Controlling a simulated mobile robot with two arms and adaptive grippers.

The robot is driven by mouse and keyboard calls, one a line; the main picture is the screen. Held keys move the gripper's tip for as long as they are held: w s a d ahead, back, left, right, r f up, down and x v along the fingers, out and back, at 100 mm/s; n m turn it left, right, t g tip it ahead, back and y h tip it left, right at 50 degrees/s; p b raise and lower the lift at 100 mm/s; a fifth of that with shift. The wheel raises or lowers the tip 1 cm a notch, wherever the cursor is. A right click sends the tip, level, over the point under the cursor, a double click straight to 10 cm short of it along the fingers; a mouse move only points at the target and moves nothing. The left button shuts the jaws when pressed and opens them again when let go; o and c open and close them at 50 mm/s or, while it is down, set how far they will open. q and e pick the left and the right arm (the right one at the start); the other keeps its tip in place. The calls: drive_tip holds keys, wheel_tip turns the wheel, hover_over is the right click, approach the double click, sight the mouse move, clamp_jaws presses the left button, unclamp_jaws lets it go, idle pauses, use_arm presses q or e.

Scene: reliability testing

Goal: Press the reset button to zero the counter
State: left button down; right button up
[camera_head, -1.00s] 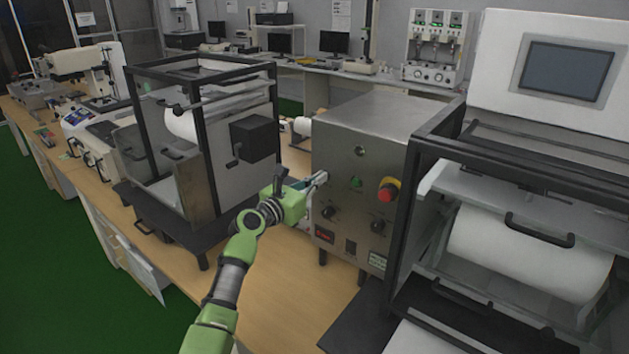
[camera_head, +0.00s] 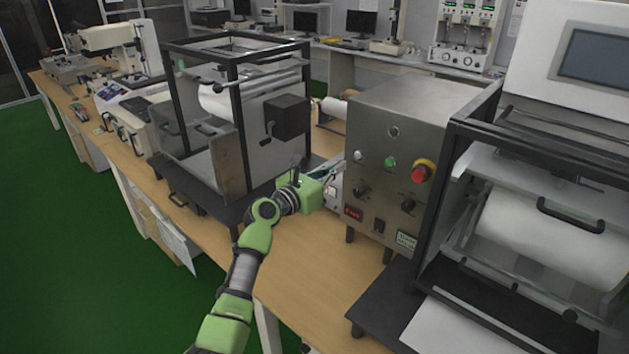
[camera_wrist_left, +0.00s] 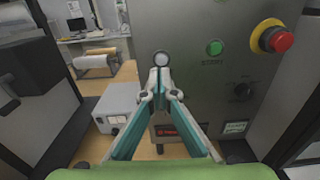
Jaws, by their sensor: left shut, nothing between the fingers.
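A steel control box (camera_head: 405,110) stands on the bench. Its front has a pale round button (camera_head: 358,156) at the left, a green button (camera_head: 390,162) marked START in the left wrist view, and a red mushroom knob on a yellow base (camera_head: 423,171). A small red display (camera_head: 353,213) sits lower left; its digits are unreadable. My left gripper (camera_head: 344,164) is shut and empty, its tips just left of the pale button. In the left wrist view the tips (camera_wrist_left: 160,68) point at the pale button (camera_wrist_left: 161,58), apparently a little short of it. My right gripper is not seen.
Black dials (camera_head: 408,204) sit below the buttons. A black-framed machine (camera_head: 240,130) stands left of the box, and another with a white roll (camera_head: 545,245) stands close on the right. A small white box (camera_wrist_left: 116,107) is beside the control box. Bare bench (camera_head: 310,270) lies in front.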

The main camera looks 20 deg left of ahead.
use_arm(q)
drive_tip(key=v, duration=0.7)
drive_tip(key=shift+b, duration=0.4)
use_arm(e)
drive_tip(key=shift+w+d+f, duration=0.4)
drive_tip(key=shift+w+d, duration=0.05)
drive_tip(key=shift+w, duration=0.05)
use_arm(q)
drive_tip(key=shift+s, duration=0.1)
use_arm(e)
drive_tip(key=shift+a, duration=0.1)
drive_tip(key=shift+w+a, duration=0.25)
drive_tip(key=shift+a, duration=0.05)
